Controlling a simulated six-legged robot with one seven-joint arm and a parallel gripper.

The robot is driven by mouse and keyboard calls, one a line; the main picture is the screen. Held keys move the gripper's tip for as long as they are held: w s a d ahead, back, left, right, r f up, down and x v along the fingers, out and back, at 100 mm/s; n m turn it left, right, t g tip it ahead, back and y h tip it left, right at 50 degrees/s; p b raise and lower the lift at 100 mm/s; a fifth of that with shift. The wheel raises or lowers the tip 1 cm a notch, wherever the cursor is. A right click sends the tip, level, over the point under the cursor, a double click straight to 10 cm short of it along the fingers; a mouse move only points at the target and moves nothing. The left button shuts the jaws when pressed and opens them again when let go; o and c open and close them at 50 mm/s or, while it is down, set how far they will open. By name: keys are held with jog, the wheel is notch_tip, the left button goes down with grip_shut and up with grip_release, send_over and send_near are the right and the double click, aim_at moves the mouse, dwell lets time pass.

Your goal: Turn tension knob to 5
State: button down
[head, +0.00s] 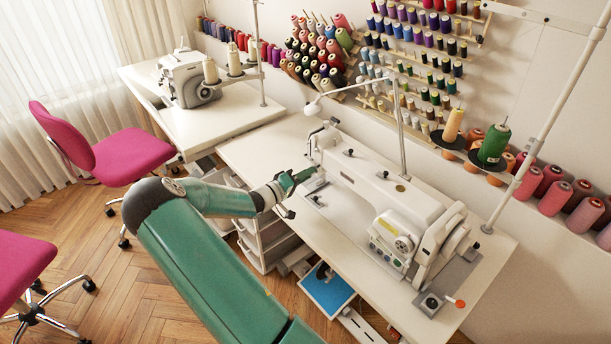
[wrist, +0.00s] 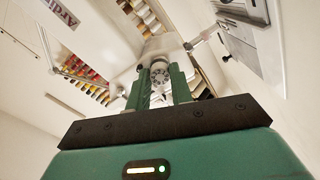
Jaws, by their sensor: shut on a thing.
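The white sewing machine (head: 385,195) stands on the near white table. My gripper (head: 309,174) reaches in from the left to the machine's needle end. In the wrist view, the green fingers of my gripper (wrist: 160,84) stand on either side of the round, grey tension knob (wrist: 160,73), closed on it. The knob's face has markings around it, too small and blurred to read. In the head view the knob is hidden by my gripper.
The white table (head: 255,150) carries a lamp arm and thread stand close to the machine. Thread spools (head: 440,60) cover the wall behind. A second sewing machine (head: 185,78) is at the back left. Pink chairs (head: 130,152) stand on the left.

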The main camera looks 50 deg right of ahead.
jog(key=shift+w+a, duration=0.1)
dwell(0.3)
jog(key=c, duration=1.2)
grip_release()
jog(key=shift+c, duration=0.2)
jog(key=v, duration=1.3)
jog(key=shift+a, duration=0.35)
jog(key=shift+r, duration=0.1)
